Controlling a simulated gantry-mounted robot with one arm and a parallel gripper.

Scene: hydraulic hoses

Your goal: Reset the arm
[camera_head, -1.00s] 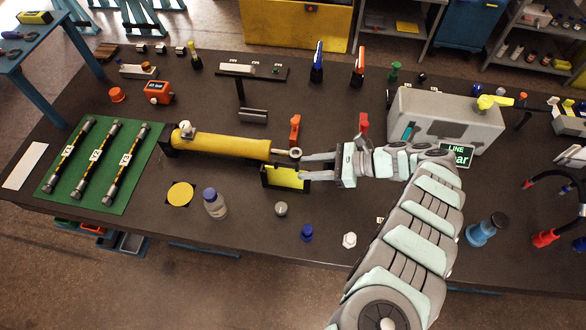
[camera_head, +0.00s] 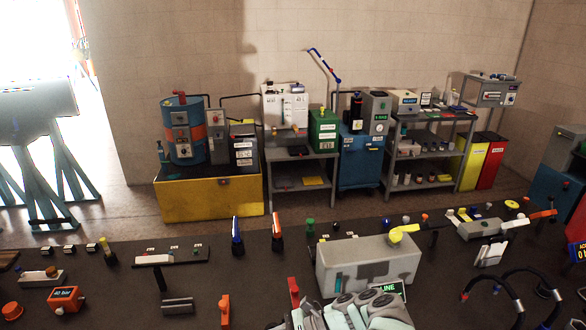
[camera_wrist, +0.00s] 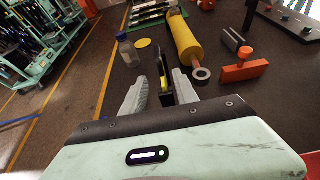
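My gripper (camera_wrist: 160,80) shows in the wrist view with its two pale fingers apart. In the head view only part of my arm shows at the bottom edge, and the gripper is out of frame.
A bottle (camera_wrist: 127,50) stands at left. In the head view a grey box with a yellow lever (camera_head: 368,264) is behind my arm.

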